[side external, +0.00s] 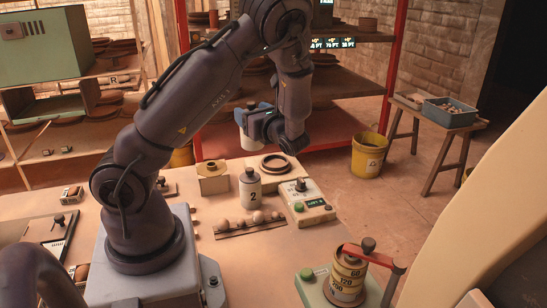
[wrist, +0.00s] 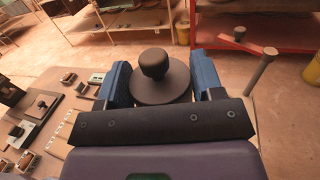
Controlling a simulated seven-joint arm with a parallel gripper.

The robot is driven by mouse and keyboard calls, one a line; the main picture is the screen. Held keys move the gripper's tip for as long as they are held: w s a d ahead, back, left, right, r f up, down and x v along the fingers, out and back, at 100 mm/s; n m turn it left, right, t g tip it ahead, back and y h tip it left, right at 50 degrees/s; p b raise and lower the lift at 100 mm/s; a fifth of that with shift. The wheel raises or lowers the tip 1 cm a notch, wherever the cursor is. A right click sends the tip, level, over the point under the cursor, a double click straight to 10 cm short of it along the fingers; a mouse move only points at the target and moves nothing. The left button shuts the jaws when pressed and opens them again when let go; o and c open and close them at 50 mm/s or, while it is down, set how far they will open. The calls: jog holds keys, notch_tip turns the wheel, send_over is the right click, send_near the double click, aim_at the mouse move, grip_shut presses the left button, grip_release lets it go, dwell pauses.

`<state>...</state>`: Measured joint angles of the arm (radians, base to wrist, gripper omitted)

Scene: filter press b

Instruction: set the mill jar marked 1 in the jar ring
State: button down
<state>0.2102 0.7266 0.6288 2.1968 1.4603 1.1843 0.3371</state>
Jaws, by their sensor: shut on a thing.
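My gripper (side external: 257,122) is shut on a pale jar (side external: 247,138) and holds it up above the back of the table. In the wrist view the blue fingers of my gripper (wrist: 163,82) stand either side of the jar's dark lid and round knob (wrist: 154,64). The number on the held jar cannot be read. A dark ring (side external: 288,167), which looks like the jar ring, lies on the table below and right of the held jar. A second pale jar marked 2 (side external: 250,193) stands upright in front of the ring.
A tan block with a round top (side external: 213,185) stands left of jar 2. A red-armed press (side external: 347,275) stands front right.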

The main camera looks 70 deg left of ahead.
jog(key=shift+w+a+f, duration=1.55)
jog(key=shift+a+f, duration=0.1)
jog(key=shift+f, duration=0.45)
jog(key=shift+w+a+f, duration=1.5)
jog(key=shift+a+f, duration=0.2)
jog(key=shift+f, duration=0.45)
jog(key=shift+w+a+f, duration=1.55)
jog(key=shift+a+f, duration=0.1)
jog(key=shift+f, duration=0.45)
jog(key=shift+c, duration=1.3)
grip_release()
jog(key=shift+f, duration=0.2)
jog(key=shift+r, duration=0.1)
